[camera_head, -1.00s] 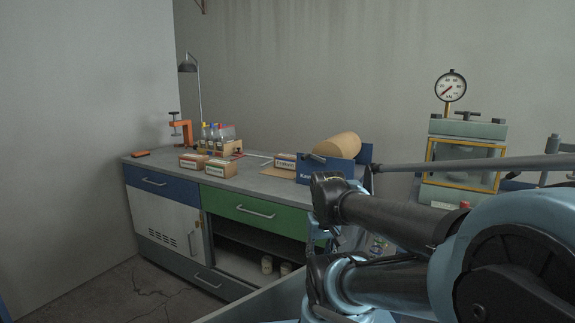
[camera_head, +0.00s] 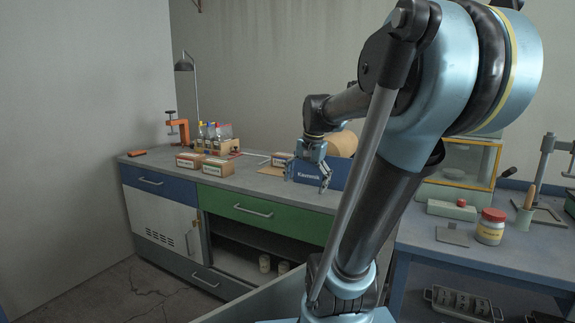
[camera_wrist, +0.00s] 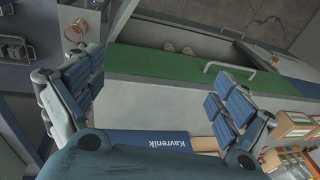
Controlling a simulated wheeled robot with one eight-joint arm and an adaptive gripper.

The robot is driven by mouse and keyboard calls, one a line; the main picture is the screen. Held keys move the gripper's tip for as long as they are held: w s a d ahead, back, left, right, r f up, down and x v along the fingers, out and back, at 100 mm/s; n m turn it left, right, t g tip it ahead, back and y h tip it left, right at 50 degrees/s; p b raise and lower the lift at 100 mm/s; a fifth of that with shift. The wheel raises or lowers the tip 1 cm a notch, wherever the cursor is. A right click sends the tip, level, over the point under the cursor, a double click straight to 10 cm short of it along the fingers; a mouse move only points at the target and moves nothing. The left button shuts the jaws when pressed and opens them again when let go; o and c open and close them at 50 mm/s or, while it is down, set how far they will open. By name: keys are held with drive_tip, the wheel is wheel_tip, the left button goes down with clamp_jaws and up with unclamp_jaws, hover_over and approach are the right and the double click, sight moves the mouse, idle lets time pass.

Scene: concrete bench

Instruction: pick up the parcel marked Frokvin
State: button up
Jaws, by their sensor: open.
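Several small cardboard parcels with pale labels sit on the grey bench. My gripper (camera_head: 325,184) is open and empty, pointing down near the front of the blue bin. In the wrist view its fingers (camera_wrist: 155,88) are wide apart, with the blue bin (camera_wrist: 168,141) beyond them.
A tan roll (camera_head: 342,143) lies in the blue bin. A rack of bottles (camera_head: 220,140), an orange clamp (camera_head: 178,130) and a lamp (camera_head: 186,66) stand at the back left. The bench front edge has a green drawer (camera_head: 252,208). A jar (camera_head: 490,227) stands on the right-hand bench.

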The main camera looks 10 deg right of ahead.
drive_tip(key=w+d+r+m+y, duration=0.1)
drive_tip(key=w+r+m, duration=0.3)
drive_tip(key=w, duration=0.9)
drive_tip(key=w+d+r+m, duration=0.1)
drive_tip(key=w+r+m, duration=0.3)
drive_tip(key=w, duration=0.8)
drive_tip(key=w+d+r+m+y, duration=0.1)
drive_tip(key=w+r+m, duration=0.3)
drive_tip(key=w, duration=0.9)
drive_tip(key=m, duration=0.6)
approach(288, 155)
drive_tip(key=shift+y, duration=0.3)
drive_tip(key=x, duration=0.7)
drive_tip(key=shift+w+d, duration=0.1)
drive_tip(key=shift+d, duration=0.3)
drive_tip(key=shift+t, duration=0.3)
drive_tip(key=shift+w+x, duration=0.1)
drive_tip(key=shift+x, duration=1.25)
drive_tip(key=shift+w+x, duration=0.15)
drive_tip(key=shift+x, duration=1.2)
drive_tip(key=shift+a+r, duration=0.1)
drive_tip(key=c, duration=1.5)
